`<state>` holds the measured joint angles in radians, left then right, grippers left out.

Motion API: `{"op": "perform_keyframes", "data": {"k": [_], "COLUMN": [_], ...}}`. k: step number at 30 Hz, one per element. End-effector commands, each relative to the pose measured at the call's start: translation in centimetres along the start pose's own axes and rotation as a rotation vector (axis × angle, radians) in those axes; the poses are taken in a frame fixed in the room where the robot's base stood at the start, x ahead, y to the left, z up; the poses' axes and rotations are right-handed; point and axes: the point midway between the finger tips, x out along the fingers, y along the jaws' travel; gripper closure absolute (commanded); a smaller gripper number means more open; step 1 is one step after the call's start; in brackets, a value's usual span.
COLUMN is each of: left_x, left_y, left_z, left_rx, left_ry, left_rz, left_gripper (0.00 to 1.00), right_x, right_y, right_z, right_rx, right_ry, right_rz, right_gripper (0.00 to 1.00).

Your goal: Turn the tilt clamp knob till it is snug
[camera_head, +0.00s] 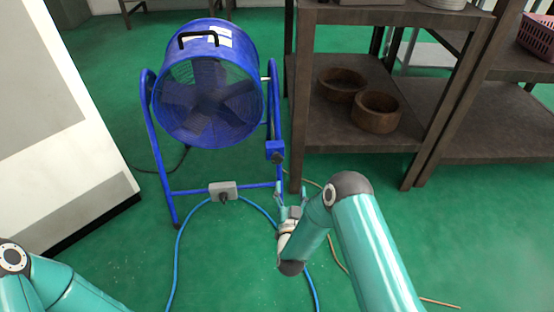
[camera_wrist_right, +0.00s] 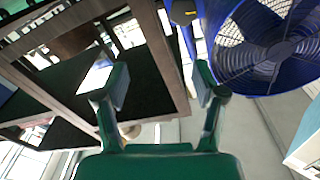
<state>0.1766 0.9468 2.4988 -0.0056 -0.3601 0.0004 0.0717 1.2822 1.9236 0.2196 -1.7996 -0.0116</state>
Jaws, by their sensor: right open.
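A blue drum fan (camera_head: 208,95) stands on a blue tube frame on the floor; it also shows at the upper right of the right wrist view (camera_wrist_right: 275,45). A blue block (camera_head: 275,150) with a dark knob-like part (camera_head: 278,158) sits on the frame's right upright. I cannot tell for sure whether this is the tilt clamp knob. My right gripper (camera_head: 291,196) is open and empty, below and slightly right of that block, apart from it. Its two fingers stand apart in the right wrist view (camera_wrist_right: 162,78). My left gripper is out of view.
A grey switch box (camera_head: 222,190) with a dark knob is on the frame's lower bar. A blue cable (camera_head: 178,250) runs across the green floor. A brown shelf (camera_head: 365,130) with two wooden bowls (camera_head: 376,112) stands close at the right. A white cabinet (camera_head: 60,120) is at the left.

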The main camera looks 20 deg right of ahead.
Motion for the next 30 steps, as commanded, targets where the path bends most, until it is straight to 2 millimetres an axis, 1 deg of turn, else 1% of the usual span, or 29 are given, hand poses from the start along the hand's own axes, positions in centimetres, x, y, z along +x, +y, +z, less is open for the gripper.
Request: {"op": "perform_keyframes", "data": {"k": [1,2,3,4,6,9,13,17,20,30], "left_x": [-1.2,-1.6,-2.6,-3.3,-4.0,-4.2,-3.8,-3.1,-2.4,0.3], "left_y": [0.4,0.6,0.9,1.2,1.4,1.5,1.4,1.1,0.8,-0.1], "left_z": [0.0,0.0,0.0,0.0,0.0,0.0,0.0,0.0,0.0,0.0], "left_rx": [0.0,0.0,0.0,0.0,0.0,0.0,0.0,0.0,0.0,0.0], "left_ry": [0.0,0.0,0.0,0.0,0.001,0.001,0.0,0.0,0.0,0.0], "left_rz": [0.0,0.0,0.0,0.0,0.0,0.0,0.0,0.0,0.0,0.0], "left_gripper": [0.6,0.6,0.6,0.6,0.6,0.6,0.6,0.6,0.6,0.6], "right_x": [-0.6,-0.9,-1.7,-2.3,-3.3,-3.9,-3.2,-1.6,0.2,7.6], "right_y": [-0.6,-0.8,-1.5,-1.9,-2.8,-3.4,-3.5,-3.4,-3.4,-3.5], "right_z": [-0.2,-0.1,0.0,0.3,1.2,1.8,2.0,2.3,2.4,2.9], "right_rx": [-0.108,-0.172,-0.248,-0.272,-0.272,-0.274,-0.272,-0.27,-0.269,-0.269], "right_ry": [-0.004,-0.005,-0.013,-0.024,-0.048,-0.065,-0.062,-0.062,-0.059,-0.059], "right_rz": [0.005,0.008,0.009,0.008,-0.007,-0.023,-0.025,-0.024,-0.024,-0.024], "right_gripper": [0.3,0.3,0.3,0.3,0.3,0.3,0.3,0.3,0.3,0.3]}}
